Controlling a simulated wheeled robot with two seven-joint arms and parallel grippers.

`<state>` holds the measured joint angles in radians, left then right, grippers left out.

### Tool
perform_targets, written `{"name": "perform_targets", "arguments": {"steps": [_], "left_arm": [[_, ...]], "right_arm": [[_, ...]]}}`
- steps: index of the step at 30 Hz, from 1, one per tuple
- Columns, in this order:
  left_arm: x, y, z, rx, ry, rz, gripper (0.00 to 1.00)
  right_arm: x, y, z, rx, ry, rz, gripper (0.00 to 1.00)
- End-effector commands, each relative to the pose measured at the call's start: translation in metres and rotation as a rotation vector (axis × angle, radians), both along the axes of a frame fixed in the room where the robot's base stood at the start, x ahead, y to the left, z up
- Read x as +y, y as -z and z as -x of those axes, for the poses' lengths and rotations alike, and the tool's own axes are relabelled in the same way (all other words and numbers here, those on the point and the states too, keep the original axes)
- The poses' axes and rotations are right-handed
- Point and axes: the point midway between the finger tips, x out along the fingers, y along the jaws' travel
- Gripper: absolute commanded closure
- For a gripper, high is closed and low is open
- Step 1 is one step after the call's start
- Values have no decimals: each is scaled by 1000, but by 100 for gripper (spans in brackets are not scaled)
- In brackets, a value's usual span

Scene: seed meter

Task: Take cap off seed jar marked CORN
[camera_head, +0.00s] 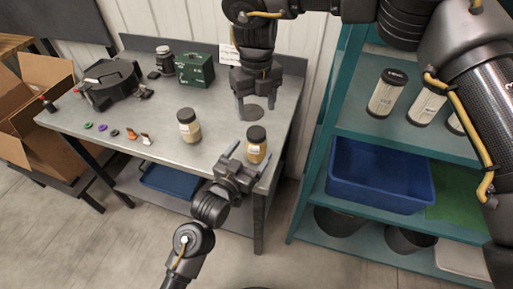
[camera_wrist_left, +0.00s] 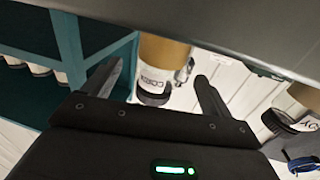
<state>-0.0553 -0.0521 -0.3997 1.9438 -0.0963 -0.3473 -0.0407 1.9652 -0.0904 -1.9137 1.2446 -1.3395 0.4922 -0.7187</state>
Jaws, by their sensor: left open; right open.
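The CORN jar (camera_head: 257,153) stands upright near the table's front right corner, with tan contents and its black cap (camera_head: 256,133) on. In the left wrist view the CORN jar (camera_wrist_left: 158,67) appears upside down, with its label readable. My left gripper (camera_head: 239,160) is open beside the jar's near left side. In the left wrist view the jar shows between the open fingers of the left gripper (camera_wrist_left: 158,78), not gripped. My right gripper (camera_head: 257,110) is open and empty, above the table behind the jar.
A second black-capped jar (camera_head: 189,128) stands left of the CORN jar. A dark round patch (camera_head: 252,113) lies under my right gripper. A green box (camera_head: 194,69), a black device (camera_head: 110,82) and several small coloured parts sit further left. A teal shelf (camera_head: 345,122) stands at the right.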

Motion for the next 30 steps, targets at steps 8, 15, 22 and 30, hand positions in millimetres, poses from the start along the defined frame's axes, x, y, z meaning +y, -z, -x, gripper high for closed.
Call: {"name": "perform_targets", "arguments": {"steps": [8,15,22,30], "left_arm": [[-12,0,-23,-1,1,0,15],[-13,0,-25,0,1,0,15],[-13,0,-25,0,1,0,35],[-13,0,-24,0,1,0,70]], "right_arm": [[0,0,0,0,1,0,33],[0,0,0,0,1,0,33],[0,0,0,0,1,0,33],[0,0,0,0,1,0,33]]}}
